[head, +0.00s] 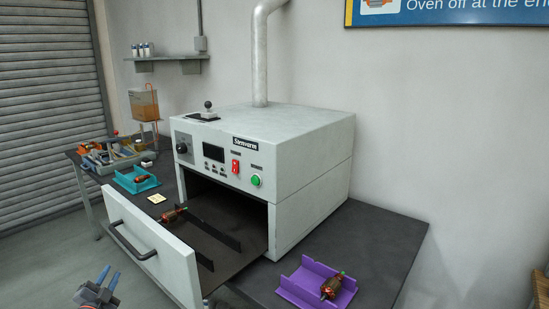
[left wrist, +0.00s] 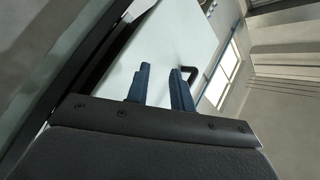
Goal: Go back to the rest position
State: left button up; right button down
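My left gripper (head: 109,277) is at the bottom left of the head view, in front of the open oven drawer (head: 150,245) and apart from its dark handle. In the left wrist view its two blue fingers (left wrist: 160,88) stand apart with nothing between them. The white drawer front and handle (left wrist: 190,75) show beyond the fingers. My right gripper is not in view. An armature (head: 172,215) lies in the pulled-out drawer, near its left side.
The oven (head: 312,205) stands on a dark table (head: 385,250). A purple tray (head: 292,288) holding an armature is at its right. A teal tray (head: 122,182) with another armature is at its left. The drawer sticks out past the table's front.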

pick_arm(q)
jog(key=s+d+f+n+g+y, duration=0.1)
jog(key=s+d+f+n+g, duration=0.35)
jog(key=f+g, duration=0.2)
jog(key=s+d+f+n+g+y, duration=0.1)
jog(key=s+d+f+n+g, duration=0.2)
jog(key=s+d+f+g, duration=0.4)
jog(key=s+d+f+g+h, duration=0.1)
jog(key=s+d+f, duration=0.2)
jog(key=s+d, duration=0.4)
jog(key=s+d+f+g+h, duration=0.1)
jog(key=s+d+f, duration=0.3)
jog(key=s+d, duration=0.4)
jog(key=s+d+f+g+h, duration=0.2)
jog(key=s+d+f, duration=0.2)
jog(key=s+d, duration=0.4)
jog(key=s, duration=0.5)
jog(key=shift+s+n+g, duration=0.2)
jog(key=shift+n+g, duration=0.15)
